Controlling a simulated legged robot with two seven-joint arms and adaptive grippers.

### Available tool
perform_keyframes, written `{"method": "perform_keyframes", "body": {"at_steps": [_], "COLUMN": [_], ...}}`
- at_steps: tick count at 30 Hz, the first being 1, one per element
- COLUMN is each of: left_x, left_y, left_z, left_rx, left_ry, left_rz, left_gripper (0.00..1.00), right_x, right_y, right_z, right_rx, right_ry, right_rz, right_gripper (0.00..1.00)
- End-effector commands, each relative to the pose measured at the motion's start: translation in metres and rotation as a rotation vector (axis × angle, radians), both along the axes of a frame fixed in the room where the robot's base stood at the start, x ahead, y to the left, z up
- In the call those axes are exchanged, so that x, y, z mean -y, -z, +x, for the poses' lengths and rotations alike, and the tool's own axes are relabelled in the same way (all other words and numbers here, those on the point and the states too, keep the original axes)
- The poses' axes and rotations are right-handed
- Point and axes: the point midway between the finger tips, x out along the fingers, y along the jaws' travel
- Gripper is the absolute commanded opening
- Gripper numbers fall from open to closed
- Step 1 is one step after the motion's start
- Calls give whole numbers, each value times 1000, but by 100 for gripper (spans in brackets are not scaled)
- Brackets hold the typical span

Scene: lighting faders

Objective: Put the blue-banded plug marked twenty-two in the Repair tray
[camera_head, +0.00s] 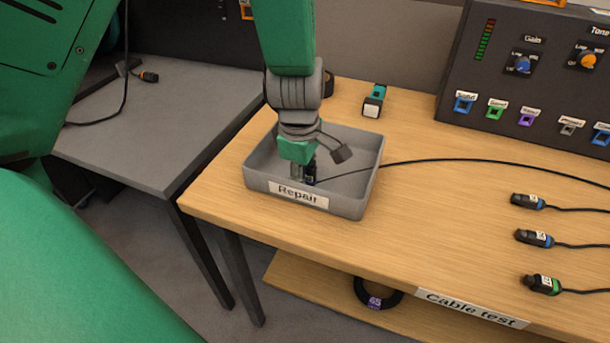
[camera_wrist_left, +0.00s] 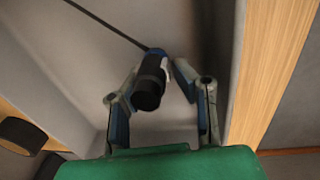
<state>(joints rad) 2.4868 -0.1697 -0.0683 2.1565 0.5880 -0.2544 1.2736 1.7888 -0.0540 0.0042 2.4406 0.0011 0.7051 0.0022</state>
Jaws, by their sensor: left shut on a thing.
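The grey Repair tray (camera_head: 372,172) stands at the left front of the wooden table, its label on the front wall. My left gripper (camera_head: 303,174) reaches down into it and is shut on a black plug (camera_head: 311,180). In the left wrist view the plug (camera_wrist_left: 149,88) sits between the two fingers (camera_wrist_left: 160,75), with blue showing at its cable end. Its marking is not readable. Its black cable runs over the tray's right wall across the table. Whether the plug touches the tray floor is unclear. My right gripper is not in view.
Two blue-banded plugs (camera_head: 527,201) (camera_head: 534,238) and a green-banded plug (camera_head: 542,284) lie at the right. A dark control panel (camera_head: 520,80) stands behind. A teal-and-white small object (camera_head: 374,101) lies behind the tray. A grey table (camera_head: 165,130) adjoins at left.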

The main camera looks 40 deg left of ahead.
Motion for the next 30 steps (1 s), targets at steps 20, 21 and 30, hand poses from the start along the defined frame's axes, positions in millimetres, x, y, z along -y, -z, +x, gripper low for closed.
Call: {"method": "perform_keyframes", "body": {"at_steps": [20,21,30], "left_x": [2,2,4], "left_y": [-3,-6,-63], "left_z": [0,0,-6], "left_rx": [2,2,6], "left_ry": [0,0,0], "left_rz": [6,6,7], "left_gripper": [32,32,32], "right_x": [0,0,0], "right_y": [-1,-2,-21], "right_z": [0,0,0], "right_rx": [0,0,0], "right_ry": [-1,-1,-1], "right_rz": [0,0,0], "right_gripper": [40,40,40]}}
